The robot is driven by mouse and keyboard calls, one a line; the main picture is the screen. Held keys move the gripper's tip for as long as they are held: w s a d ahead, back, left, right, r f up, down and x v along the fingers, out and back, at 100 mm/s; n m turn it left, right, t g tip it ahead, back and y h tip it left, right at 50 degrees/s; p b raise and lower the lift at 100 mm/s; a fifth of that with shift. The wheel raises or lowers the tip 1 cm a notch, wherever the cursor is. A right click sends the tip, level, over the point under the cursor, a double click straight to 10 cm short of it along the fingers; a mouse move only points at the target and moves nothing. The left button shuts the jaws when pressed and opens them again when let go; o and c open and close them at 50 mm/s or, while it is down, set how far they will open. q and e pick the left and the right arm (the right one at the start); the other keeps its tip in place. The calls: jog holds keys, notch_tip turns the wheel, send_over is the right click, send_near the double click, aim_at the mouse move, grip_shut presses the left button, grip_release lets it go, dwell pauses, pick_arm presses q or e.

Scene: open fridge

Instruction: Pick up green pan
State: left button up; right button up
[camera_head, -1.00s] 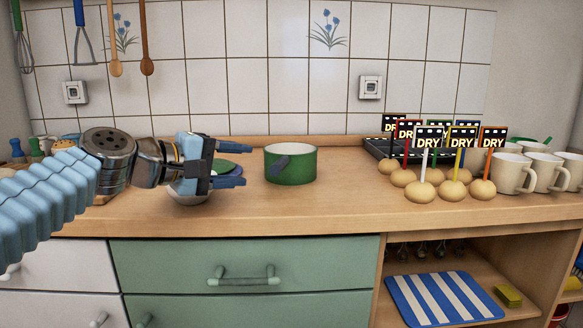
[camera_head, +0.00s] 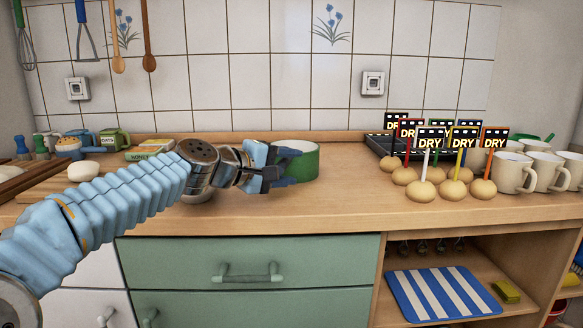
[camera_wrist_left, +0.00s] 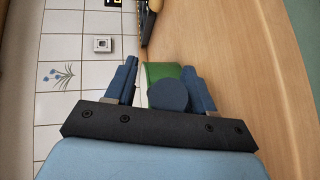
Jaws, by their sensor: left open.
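The green pan (camera_head: 308,162) stands upright on the wooden counter, its left part hidden behind my gripper in the head view. My left gripper (camera_head: 289,168) is open, with its fingers reaching right up to the pan's left side. In the left wrist view the pan's green wall (camera_wrist_left: 160,70) shows just beyond the fingertips (camera_wrist_left: 160,68). The pan's dark blue handle (camera_wrist_left: 168,95) lies between the two spread fingers, seen end-on. Whether a finger touches it I cannot tell. My right gripper is not in view.
The counter (camera_head: 330,200) is clear in front of the pan. To the right are several potatoes with DRY signs (camera_head: 430,145), a dark tray (camera_head: 375,146) and white mugs (camera_head: 513,172). The tiled wall (camera_head: 270,80) rises behind. Jars and a chopping board stand left.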

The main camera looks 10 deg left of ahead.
pick_arm(q)
grip_shut()
dwell(1.2)
jog(key=shift+r, duration=0.1)
